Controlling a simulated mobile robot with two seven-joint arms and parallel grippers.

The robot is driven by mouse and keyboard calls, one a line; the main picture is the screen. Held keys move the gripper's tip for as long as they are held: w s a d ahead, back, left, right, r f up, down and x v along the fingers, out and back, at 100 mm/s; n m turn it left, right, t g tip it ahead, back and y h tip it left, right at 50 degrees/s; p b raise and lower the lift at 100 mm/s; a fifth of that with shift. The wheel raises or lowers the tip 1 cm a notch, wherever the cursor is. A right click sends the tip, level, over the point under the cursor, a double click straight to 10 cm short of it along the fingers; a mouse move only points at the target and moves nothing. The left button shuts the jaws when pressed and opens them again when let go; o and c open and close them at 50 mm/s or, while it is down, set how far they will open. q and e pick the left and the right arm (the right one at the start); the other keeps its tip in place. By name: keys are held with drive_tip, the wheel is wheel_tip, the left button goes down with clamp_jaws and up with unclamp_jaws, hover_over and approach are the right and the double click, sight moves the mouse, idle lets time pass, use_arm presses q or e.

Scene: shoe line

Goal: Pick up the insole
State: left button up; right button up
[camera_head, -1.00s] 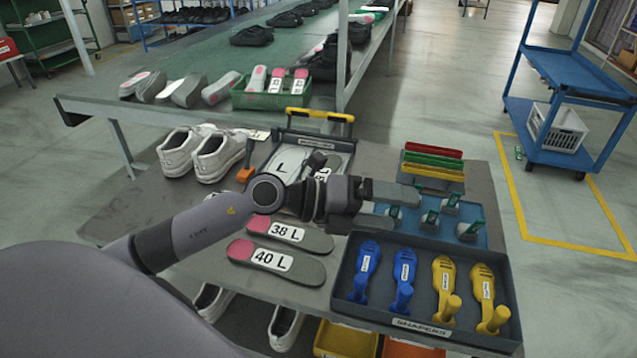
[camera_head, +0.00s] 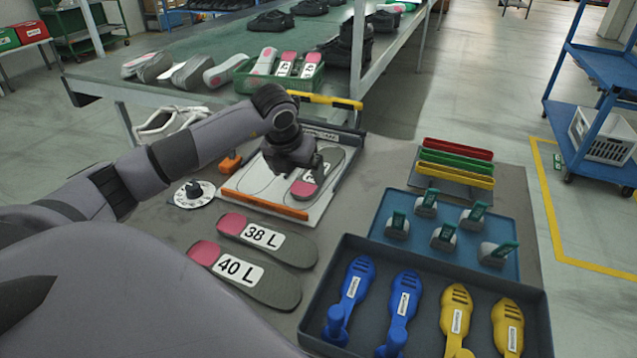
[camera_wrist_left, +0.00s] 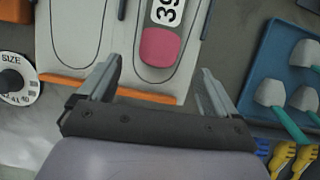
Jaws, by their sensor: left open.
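A grey insole with a pink heel (camera_head: 304,190) lies on the white outline board (camera_head: 245,188), in the right-hand outline. In the left wrist view its pink heel (camera_wrist_left: 160,48) and part of a label reading "39" show; its far end is cut off. My left gripper (camera_wrist_left: 157,82) is open, its two fingers apart near the heel end with nothing between them. In the head view the left gripper (camera_head: 303,168) is over the board, partly covering the insole. Two more insoles, "38 L" (camera_head: 295,250) and "40 L" (camera_head: 280,290), lie in front of the board. My right gripper is not in view.
A size dial (camera_head: 195,194) sits left of the board. To the right are a blue tray (camera_head: 385,212) of tools, a dark tray (camera_head: 545,335) of blue and yellow shapers, and red, green and yellow strips (camera_head: 456,165). Bare table lies right of the board.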

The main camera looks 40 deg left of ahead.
sight(303, 188)
use_arm(q)
drive_tip(key=x, duration=0.6)
drive_tip(key=shift+w+a+f, duration=0.1)
drive_tip(key=shift+f, duration=0.1)
drive_tip(key=c, duration=1.1)
